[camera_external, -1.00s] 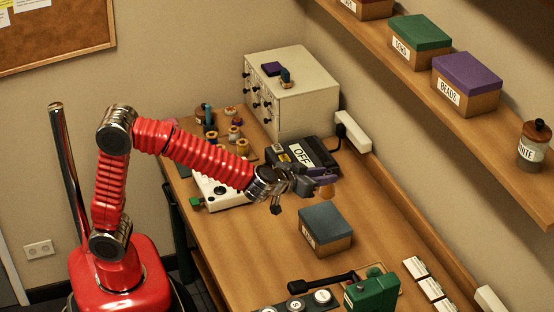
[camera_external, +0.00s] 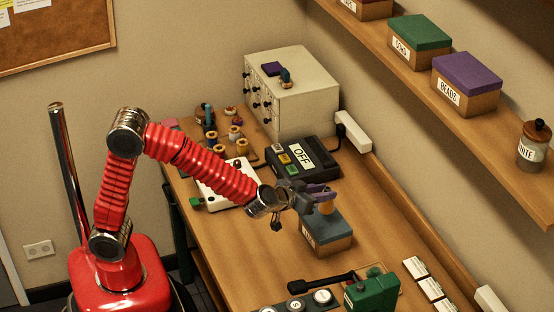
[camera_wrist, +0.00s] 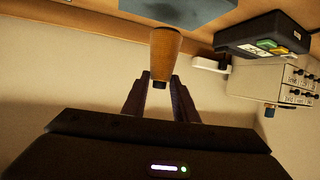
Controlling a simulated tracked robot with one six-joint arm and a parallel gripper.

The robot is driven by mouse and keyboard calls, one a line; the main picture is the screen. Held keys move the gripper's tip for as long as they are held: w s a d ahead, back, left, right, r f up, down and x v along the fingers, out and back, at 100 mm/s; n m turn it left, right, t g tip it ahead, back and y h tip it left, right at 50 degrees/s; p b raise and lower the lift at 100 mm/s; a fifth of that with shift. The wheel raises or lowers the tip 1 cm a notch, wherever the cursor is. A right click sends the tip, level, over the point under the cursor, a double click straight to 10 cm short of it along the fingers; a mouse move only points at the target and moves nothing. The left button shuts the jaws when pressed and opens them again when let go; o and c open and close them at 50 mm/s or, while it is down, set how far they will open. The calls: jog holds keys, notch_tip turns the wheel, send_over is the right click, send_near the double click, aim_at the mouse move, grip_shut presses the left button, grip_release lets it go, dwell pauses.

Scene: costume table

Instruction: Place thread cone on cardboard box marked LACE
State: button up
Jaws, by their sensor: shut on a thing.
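The orange-brown thread cone (camera_external: 326,208) is held between the fingers of my gripper (camera_external: 318,193). In the wrist view the cone (camera_wrist: 164,52) sticks out beyond the two dark fingertips (camera_wrist: 160,82). A cardboard box with a blue-grey lid (camera_external: 327,229) stands on the table; its label is not legible here. The cone appears over the far part of this lid in the external view; I cannot tell whether it touches. In the wrist view the blue-grey lid (camera_wrist: 180,10) shows at the top edge, apart from the cone in the picture.
A black device marked OFF (camera_external: 302,158) and a white drawer cabinet (camera_external: 300,95) stand behind. Several spools (camera_external: 234,133) lie at the back left. A green machine (camera_external: 372,294) stands in front. The shelf (camera_external: 510,165) holds boxes and a jar. Bare table lies right of the blue-lidded box.

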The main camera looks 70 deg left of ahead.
aim_at(322, 205)
jog(key=shift+f, duration=1.9)
jog(key=o, duration=1.1)
jog(key=v, duration=1.2)
jog(key=shift+r, duration=0.15)
